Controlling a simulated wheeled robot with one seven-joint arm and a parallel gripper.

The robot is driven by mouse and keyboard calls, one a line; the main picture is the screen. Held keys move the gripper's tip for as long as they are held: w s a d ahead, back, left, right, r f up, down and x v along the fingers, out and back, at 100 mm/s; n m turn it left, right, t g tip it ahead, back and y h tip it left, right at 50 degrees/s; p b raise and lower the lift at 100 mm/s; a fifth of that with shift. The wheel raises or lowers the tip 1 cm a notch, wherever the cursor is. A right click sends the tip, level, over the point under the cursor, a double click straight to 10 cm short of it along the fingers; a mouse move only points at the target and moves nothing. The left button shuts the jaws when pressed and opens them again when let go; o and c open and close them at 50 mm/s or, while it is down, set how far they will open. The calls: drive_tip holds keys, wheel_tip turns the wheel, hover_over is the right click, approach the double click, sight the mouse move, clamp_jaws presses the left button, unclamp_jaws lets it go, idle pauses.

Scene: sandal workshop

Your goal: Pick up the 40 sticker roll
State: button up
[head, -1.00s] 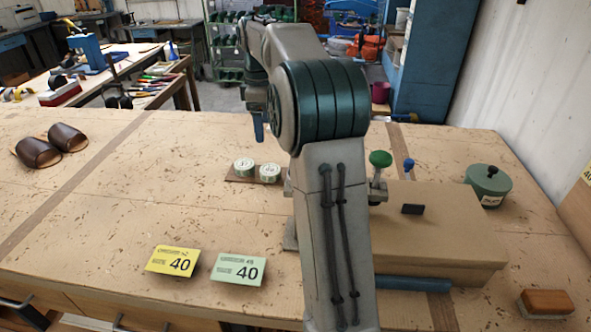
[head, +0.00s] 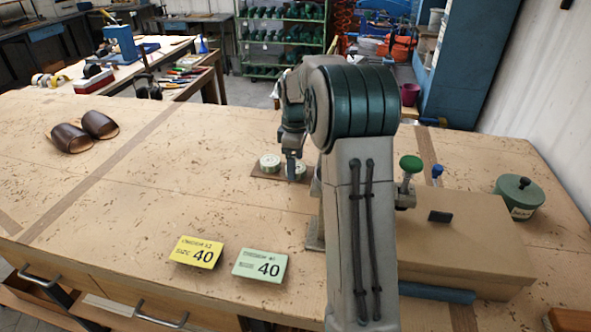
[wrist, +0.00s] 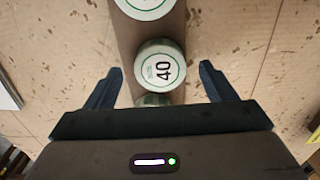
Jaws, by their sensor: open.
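In the wrist view, a short round roll with a white top marked 40 (wrist: 162,72) stands on a brown strip (wrist: 140,50). My gripper (wrist: 161,68) is open, with its fingers to the left and right of this roll and apart from it in the picture. A second roll (wrist: 146,4) is cut off at the top edge. A third roll (wrist: 152,99) is mostly hidden by my gripper's body. In the head view, one roll (head: 270,161) shows clearly, and another (head: 300,171) is partly behind my gripper (head: 291,175).
A yellow card (head: 197,252) and a green card (head: 260,265), both marked 40, are at the bench front. A brown box-like block (head: 465,235), a green-topped tool (head: 411,164) and a green pot (head: 519,196) are right of my arm. Brown sandals (head: 72,138) lie left.

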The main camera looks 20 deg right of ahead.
drive_tip(key=shift+f, duration=0.5)
drive_tip(key=c, duration=1.1)
